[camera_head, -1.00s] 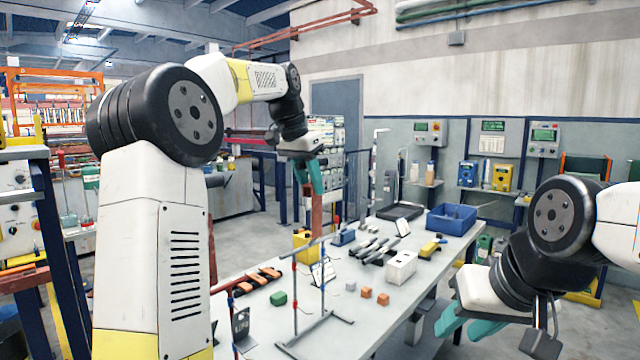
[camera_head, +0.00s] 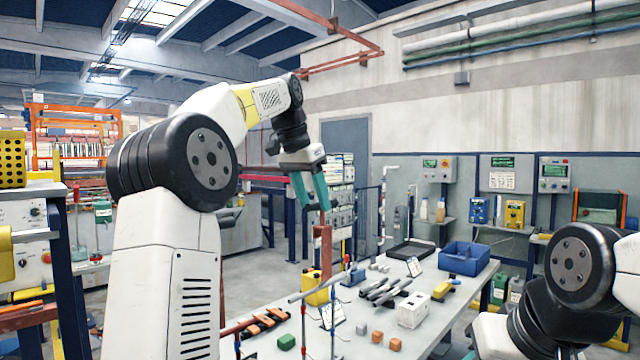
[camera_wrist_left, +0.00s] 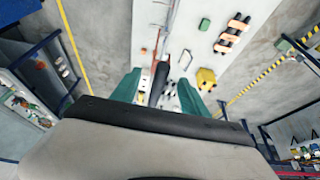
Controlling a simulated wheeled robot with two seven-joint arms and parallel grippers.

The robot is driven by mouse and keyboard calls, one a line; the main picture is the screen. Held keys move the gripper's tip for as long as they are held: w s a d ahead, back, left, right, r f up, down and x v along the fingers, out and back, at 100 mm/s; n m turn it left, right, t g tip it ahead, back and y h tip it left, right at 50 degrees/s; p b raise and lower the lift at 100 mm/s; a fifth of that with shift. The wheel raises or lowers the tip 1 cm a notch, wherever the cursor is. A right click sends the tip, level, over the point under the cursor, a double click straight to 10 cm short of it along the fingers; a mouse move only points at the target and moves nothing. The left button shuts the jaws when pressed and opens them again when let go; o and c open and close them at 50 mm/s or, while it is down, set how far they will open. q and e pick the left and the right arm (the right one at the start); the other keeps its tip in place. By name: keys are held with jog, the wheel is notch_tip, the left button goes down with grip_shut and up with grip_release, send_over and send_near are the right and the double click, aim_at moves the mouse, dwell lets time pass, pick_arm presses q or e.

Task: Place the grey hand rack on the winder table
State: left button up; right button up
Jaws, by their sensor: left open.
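A slender frame stands on the near part of a pale work table, with thin upright posts, a grey crossbar (camera_head: 320,288) and a flat red-brown upright (camera_head: 323,248). I take it for the grey hand rack; its lower part is cut off in the head view. My left gripper (camera_head: 312,195) is open above the frame, its teal fingers pointing down near the top of the red-brown upright. In the left wrist view its fingers (camera_wrist_left: 158,92) are apart; I cannot tell whether they touch the upright. Only a sliver of my right gripper (camera_head: 470,355) shows. I cannot identify the winder table.
An orange rack structure (camera_head: 75,130) stands far left.

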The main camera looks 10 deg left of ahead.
pick_arm(q)
jog(key=v, duration=0.4)
jog(key=shift+s+a+r, duration=0.1)
jog(key=shift+r, duration=0.25)
jog(key=shift+s+r, duration=0.1)
jog(key=shift+r, duration=0.05)
jog(key=shift+s, duration=0.15)
jog(key=s+d+f+n+t, duration=0.1)
jog(key=s+f+n, duration=0.5)
jog(key=s+f, duration=1.9)
jog(key=shift+s+d+t, duration=0.3)
jog(key=shift+s+t, duration=0.5)
jog(key=shift+s, duration=0.3)
